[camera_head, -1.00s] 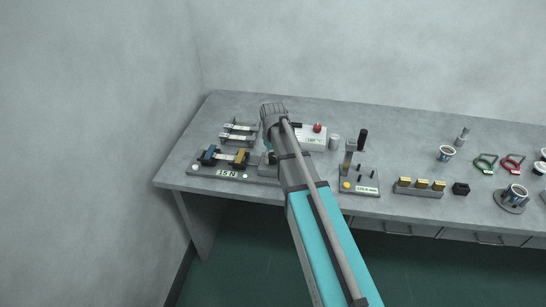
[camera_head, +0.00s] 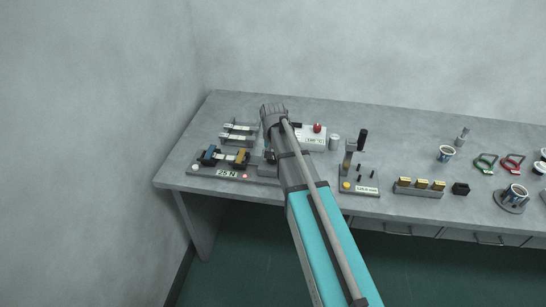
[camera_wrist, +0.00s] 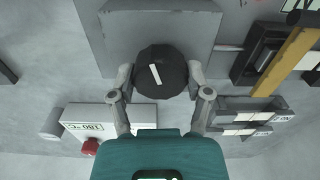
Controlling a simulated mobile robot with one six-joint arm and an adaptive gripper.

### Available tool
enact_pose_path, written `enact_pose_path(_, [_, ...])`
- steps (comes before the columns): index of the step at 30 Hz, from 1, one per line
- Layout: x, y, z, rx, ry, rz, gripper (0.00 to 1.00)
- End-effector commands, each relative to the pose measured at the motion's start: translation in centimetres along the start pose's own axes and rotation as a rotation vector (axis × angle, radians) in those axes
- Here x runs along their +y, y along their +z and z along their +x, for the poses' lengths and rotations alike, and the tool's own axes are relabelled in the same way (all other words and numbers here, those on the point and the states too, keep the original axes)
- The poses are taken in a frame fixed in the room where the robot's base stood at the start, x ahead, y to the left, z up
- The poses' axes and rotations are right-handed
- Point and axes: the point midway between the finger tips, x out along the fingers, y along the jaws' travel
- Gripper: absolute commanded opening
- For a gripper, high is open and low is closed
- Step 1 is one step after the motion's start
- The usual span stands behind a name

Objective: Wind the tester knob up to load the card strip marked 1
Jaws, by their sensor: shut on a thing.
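The tester (camera_head: 205,170) is a long grey base near the table's left front edge, with a blue clamp (camera_head: 209,155) and a tan clamp (camera_head: 242,158). A pale card strip (camera_head: 225,158) shows between them, too small to read a mark or its exact condition. The display (camera_head: 227,173) reads 25 N, and a red light (camera_head: 244,176) shows beside it. In the wrist view my gripper (camera_wrist: 161,78) is shut on the round black knob (camera_wrist: 160,73), a finger on each side. The knob's white line is near vertical, slightly tilted.
Spare strips lie on a rack (camera_head: 238,134) behind the tester. A white box with a red button (camera_head: 318,127) and a grey cylinder (camera_head: 334,142) stand behind my arm. Cups and tools fill the far right.

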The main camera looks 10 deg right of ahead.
Motion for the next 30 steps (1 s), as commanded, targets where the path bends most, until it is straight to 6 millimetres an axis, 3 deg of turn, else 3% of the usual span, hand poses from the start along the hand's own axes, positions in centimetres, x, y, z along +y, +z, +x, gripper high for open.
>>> enact_pose_path(14, [0.01,0.05,0.02,-0.001,0.0,0.024,0.16])
enact_pose_path(15, [0.01,0.05,0.02,-0.001,0.0,0.024,0.66])
enact_pose_path(20, [0.01,0.05,0.02,-0.001,0.0,0.023,0.95])
enact_pose_path(30, [0.0,0.02,0.01,0.0,0.0,0.023,0.98])
